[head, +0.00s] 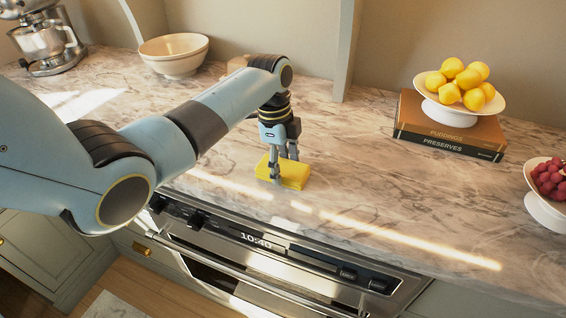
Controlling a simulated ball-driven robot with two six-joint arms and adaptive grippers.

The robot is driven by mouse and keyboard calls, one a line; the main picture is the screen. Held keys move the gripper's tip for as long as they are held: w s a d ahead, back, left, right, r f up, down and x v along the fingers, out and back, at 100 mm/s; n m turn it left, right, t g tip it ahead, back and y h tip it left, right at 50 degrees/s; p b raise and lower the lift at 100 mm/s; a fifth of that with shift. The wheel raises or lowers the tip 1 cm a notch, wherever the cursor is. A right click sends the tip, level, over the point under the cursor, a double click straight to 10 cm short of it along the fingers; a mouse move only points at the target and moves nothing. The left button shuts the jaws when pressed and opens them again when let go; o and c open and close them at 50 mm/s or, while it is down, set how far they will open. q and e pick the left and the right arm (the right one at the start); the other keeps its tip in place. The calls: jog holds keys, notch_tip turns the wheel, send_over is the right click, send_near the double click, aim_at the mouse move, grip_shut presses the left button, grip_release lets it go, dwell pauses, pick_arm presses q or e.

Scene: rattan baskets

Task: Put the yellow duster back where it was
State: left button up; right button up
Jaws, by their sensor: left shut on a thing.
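The yellow duster (294,174) is a flat, folded yellow piece on the marble counter, just behind the oven's front edge. My left gripper (277,172) points down at it from above, its fingers at the duster's left part. The gripper is shut on the duster. Whether the duster rests on the counter or is held slightly above it is hard to tell. My right gripper is not in the head view.
A cream bowl (173,55) and a stand mixer (45,40) stand at the back left. Two stacked books (450,134) carry a dish of lemons (461,84) at the right. A bowl of red berries (546,207) sits at the right edge. The counter between is clear.

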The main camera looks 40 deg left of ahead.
pick_arm(q)
jog(key=o, duration=1)
jog(key=shift+f, duration=0.1)
jog(key=r, duration=0.4)
jog(key=a+r, duration=0.1)
jog(key=r, duration=0.3)
jog(key=r+b, duration=0.1)
jog(key=r, duration=0.3)
jog(key=shift+s+a, duration=0.15)
jog(key=shift+a, duration=0.05)
